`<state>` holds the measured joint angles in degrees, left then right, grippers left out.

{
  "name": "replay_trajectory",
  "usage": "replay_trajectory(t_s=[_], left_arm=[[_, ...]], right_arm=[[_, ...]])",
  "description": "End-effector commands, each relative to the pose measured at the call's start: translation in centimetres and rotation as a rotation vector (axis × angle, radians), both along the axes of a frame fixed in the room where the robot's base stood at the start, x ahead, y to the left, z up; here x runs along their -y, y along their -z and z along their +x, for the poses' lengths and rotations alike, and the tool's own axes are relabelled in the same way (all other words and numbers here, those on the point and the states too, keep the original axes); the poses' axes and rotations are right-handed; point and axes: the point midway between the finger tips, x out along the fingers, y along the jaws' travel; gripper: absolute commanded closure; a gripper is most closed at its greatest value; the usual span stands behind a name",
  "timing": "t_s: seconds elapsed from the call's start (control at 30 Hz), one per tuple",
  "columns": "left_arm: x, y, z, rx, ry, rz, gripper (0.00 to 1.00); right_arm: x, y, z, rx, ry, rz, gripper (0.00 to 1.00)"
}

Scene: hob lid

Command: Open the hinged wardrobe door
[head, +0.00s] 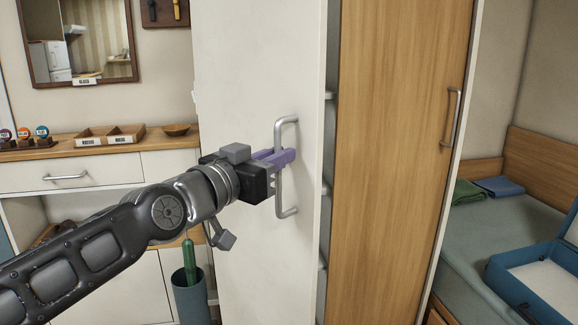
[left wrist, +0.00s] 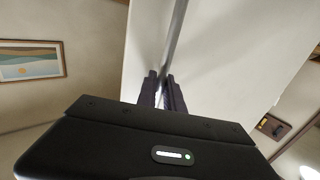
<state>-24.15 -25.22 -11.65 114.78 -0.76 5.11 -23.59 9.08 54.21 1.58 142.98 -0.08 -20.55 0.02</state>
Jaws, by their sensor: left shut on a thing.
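The white hinged wardrobe door (head: 255,55) stands partly open in the head view, with a gap showing shelf edges between it and the wooden door on the right. Its grey bar handle (head: 281,203) is upright near the door's free edge. My left gripper (head: 284,157) is shut on this handle at about its middle. In the left wrist view the purple fingers (left wrist: 163,92) are on both sides of the handle bar (left wrist: 176,40), with the white door (left wrist: 225,50) behind. My right gripper is in neither view.
The wooden door (head: 400,150) with its own handle (head: 452,118) looks closed. A sideboard (head: 165,139) with trays and a bowl stands left. A blue umbrella bin (head: 192,300) stands below my left arm. A bed (head: 470,225) with an open blue case (head: 515,280) is at the right.

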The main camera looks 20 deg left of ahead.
Motion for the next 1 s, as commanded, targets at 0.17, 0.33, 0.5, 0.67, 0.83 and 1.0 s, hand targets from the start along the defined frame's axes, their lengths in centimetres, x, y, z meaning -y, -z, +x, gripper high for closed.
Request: replay_trajectory(t_s=[0.17,0.33,0.5,0.67,0.83,1.0], left_arm=[[-1.3,0.3,-2.0,0.008,0.066,-0.005,1.00],[-2.9,0.3,-3.8,0.009,0.130,-0.006,1.00],[-4.9,0.1,-5.8,0.009,0.209,-0.006,1.00],[-7.3,-0.1,-7.9,0.010,0.295,-0.006,1.00],[-9.6,-0.2,-9.6,0.006,0.377,-0.004,1.00],[-10.8,-0.2,-10.4,0.005,0.420,-0.003,1.00]], right_arm=[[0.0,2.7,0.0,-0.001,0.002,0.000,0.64],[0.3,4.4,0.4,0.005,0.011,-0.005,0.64],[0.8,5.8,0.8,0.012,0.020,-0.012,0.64],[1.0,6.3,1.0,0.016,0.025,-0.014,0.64],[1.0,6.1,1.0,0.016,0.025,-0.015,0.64],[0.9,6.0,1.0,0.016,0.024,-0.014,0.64]])
